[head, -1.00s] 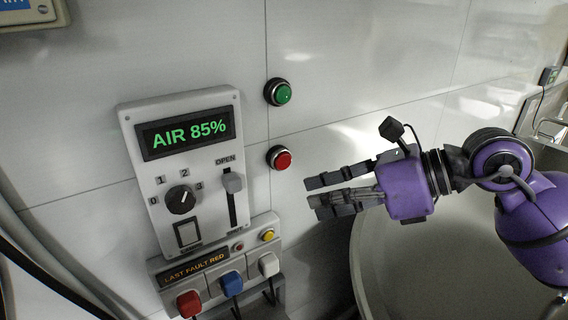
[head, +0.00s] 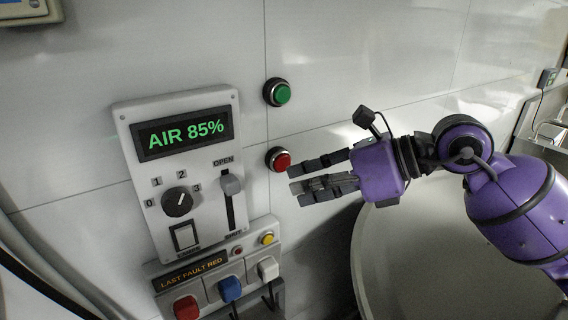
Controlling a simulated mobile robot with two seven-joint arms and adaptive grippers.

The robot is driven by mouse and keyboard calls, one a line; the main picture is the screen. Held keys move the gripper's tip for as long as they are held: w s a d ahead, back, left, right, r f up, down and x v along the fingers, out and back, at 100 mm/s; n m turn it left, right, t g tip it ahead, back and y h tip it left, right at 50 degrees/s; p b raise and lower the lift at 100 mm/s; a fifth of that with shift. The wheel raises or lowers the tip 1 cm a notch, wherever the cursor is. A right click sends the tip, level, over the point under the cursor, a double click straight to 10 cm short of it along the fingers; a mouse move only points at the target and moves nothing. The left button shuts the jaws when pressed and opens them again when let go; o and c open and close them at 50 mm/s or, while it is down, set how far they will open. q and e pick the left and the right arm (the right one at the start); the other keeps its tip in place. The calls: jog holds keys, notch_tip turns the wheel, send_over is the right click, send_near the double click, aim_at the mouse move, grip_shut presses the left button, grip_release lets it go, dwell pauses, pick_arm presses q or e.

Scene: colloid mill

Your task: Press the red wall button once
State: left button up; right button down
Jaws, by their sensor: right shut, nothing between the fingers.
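The red wall button (head: 281,160) is a round red cap in a dark ring on the white wall, below a green button (head: 280,94). My right gripper (head: 292,179) comes in from the right, with its dark fingers pointing left. It is shut and empty. In the picture its fingertips are just below and right of the red button, with the upper finger close to the button's lower edge. I cannot tell whether they touch. The red cap is in plain view. My left gripper is not in view.
A grey control panel (head: 128,135) with an "AIR 85%" display, knob and slider is left of the buttons. Below it, a smaller box (head: 158,283) reads "LAST FAULT RED" and carries red, blue and white blocks. A large round vessel (head: 420,240) stands below my right arm.

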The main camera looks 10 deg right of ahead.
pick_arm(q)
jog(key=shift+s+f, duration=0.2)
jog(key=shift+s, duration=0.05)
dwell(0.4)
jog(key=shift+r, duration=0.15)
pick_arm(e)
jog(key=shift+w, duration=0.15)
jog(key=shift+w+a, duration=0.15)
jog(key=shift+w, duration=0.15)
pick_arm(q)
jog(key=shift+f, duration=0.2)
pick_arm(e)
jog(key=shift+w+a, duration=0.1)
jog(key=shift+w, duration=0.3)
dwell(0.6)
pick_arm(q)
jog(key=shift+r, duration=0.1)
pick_arm(e)
jog(key=shift+s, duration=0.1)
jog(key=shift+s+d, duration=0.25)
jog(key=shift+s, duration=0.5)
